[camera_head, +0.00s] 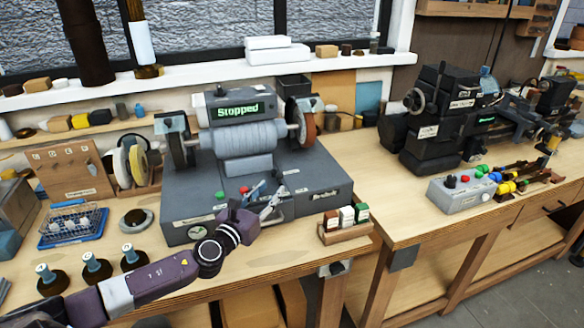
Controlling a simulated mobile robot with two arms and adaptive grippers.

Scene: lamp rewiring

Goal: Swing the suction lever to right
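The bench grinder (240,135) stands on a grey cabinet base (315,190), and its screen reads "Stopped". A red button (244,190) and a round dial (198,232) sit on the front of the base. My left gripper (268,190) is at the front of this base, just right of the red button, with its silver fingers apart. I cannot make out the suction lever clearly; the gripper covers part of the control area. Whether the fingers touch anything is too small to tell. My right gripper is not in view.
A wooden holder with small boxes (346,222) stands right of the base. A blue wire basket (72,224) and several dark round-based items (96,266) stand at left. A grey control box (462,192) and a lathe-like machine (440,120) are on the right bench.

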